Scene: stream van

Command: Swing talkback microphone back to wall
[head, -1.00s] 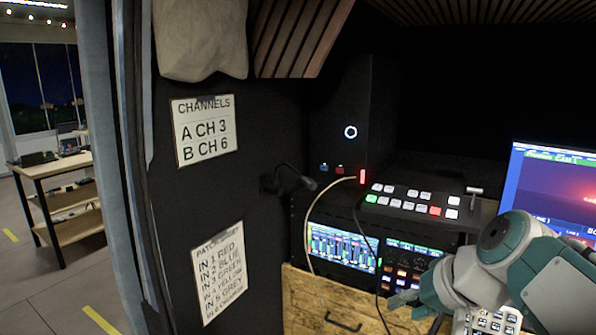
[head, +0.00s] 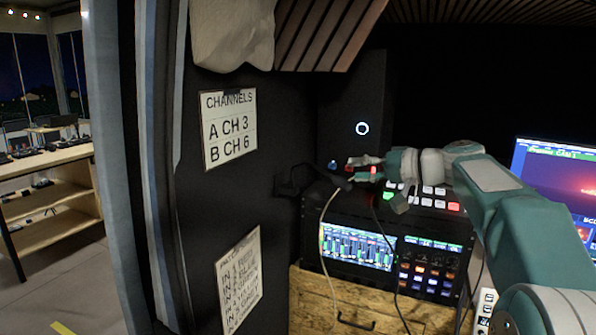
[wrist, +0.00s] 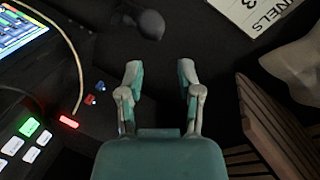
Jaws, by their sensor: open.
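The talkback microphone (head: 338,181) is black, on a short arm from a mount (head: 287,187) on the dark left wall. Its arm sticks out to the right, away from the wall, in front of the equipment rack. In the wrist view the rounded microphone head (wrist: 150,24) lies just beyond my fingertips, with its stem running up and left. My gripper (head: 362,170) is open and empty, right of the microphone head and close to it. In the wrist view my gripper (wrist: 160,72) shows a gap between its fingers and the microphone head.
A rack unit (head: 375,250) with lit screen and buttons stands below, on a wooden drawer (head: 325,307). A pale cable (head: 325,225) hangs near the microphone. The switcher (head: 430,203) and monitor (head: 560,190) are right. Wall signs (head: 229,130) hang left.

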